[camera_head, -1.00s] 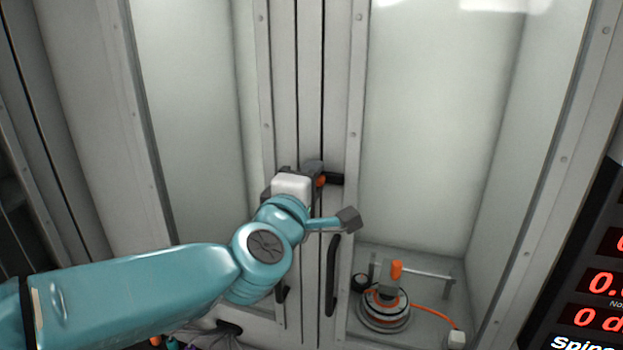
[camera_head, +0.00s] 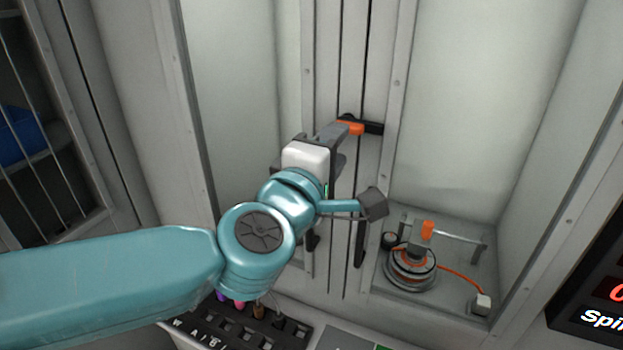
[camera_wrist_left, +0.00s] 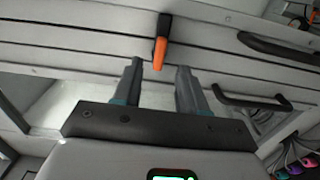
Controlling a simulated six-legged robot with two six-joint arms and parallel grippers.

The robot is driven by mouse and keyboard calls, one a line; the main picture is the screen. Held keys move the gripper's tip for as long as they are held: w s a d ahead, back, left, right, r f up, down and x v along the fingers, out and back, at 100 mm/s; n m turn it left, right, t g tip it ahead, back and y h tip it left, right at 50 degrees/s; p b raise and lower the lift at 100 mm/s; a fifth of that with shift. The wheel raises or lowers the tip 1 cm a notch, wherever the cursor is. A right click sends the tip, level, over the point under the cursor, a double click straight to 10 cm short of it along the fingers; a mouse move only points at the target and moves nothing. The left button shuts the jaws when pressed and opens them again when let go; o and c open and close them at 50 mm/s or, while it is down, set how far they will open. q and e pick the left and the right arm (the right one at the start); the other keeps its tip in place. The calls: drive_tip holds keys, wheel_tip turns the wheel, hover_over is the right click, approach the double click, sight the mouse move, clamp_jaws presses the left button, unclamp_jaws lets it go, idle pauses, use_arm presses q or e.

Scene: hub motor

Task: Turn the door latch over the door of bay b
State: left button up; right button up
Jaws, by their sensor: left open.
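The door latch is a short bar with a black base (camera_head: 373,127) and an orange grip (camera_head: 352,128). It sits on the frame strip between two clear-doored bays and lies about level, its orange end toward the left. My left gripper (camera_head: 339,143) is just left of the latch, open. In the left wrist view the orange grip (camera_wrist_left: 160,52) shows just beyond the gap between the open fingertips (camera_wrist_left: 160,64), with nothing held. I cannot tell from the head view whether a finger touches it. No bay letter is readable. My right gripper is not in view.
Black door handles (camera_head: 360,243) stand below the latch, close to my left wrist. The right bay holds a round motor (camera_head: 410,265) with an orange cable. A dark panel with red digits (camera_head: 606,290) is at the right. Colored handles (camera_head: 238,303) sit in a rack below.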

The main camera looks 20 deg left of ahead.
use_arm(q)
drive_tip(key=s, duration=0.8)
drive_tip(key=shift+s+a, duration=0.15)
drive_tip(key=shift+s, duration=0.2)
